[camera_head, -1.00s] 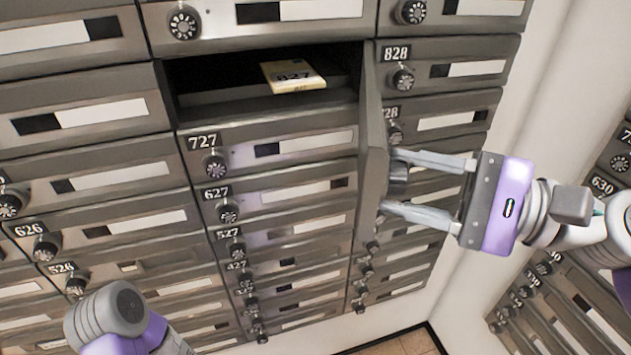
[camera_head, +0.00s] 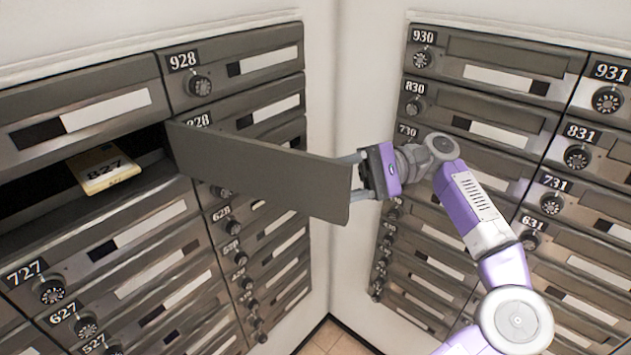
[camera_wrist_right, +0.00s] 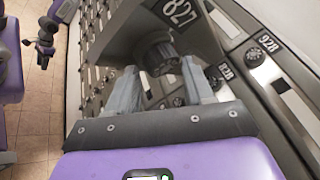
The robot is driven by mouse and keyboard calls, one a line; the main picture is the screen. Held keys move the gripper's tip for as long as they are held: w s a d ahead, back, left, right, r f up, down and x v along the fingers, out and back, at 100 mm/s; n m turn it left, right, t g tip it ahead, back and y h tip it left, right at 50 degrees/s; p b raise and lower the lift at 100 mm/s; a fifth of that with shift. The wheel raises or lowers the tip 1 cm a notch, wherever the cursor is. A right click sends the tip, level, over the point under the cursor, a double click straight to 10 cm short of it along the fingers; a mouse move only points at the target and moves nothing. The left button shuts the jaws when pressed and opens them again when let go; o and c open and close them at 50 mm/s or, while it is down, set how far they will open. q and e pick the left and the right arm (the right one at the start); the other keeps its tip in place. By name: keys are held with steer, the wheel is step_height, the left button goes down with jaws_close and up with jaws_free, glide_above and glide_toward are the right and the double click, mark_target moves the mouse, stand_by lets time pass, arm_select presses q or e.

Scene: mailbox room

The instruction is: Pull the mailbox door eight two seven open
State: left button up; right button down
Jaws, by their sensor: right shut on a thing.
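The mailbox door 827 (camera_head: 260,172) stands wide open in the head view, swung out to the right on its right-hand side hinge, its plain inner face toward me. My right gripper (camera_head: 352,176) is at the door's free edge, its fingers partly hidden behind the panel. In the right wrist view, the door's number face (camera_wrist_right: 178,12) shows at the top, and my right gripper (camera_wrist_right: 160,76) is shut on its round dark knob (camera_wrist_right: 157,58). A yellow item marked 827 (camera_head: 101,167) lies in the open compartment (camera_head: 35,205).
Closed mailbox doors surround the opening, with door 928 (camera_head: 240,75) above the open door and door 727 (camera_head: 130,245) below the compartment. A second mailbox bank (camera_head: 500,95) stands at right, beyond my right arm. A pale wall corner (camera_head: 350,70) lies between the banks.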

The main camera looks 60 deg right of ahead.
steer(key=shift+w+d+r, duration=0.35)
steer(key=shift+w+r, duration=0.15)
steer(key=shift+r, duration=0.1)
steer(key=c, duration=0.8)
jaws_free()
steer(key=shift+o, duration=1)
steer(key=shift+w+a, duration=0.15)
steer(key=shift+w, duration=0.2)
steer(key=shift+o, duration=0.8)
steer(key=shift+w+a+f, duration=0.15)
steer(key=shift+w+a, duration=0.05)
steer(key=shift+w, duration=0.4)
steer(key=p+v, duration=0.1)
steer(key=v, duration=0.7)
steer(key=shift+s, duration=0.45)
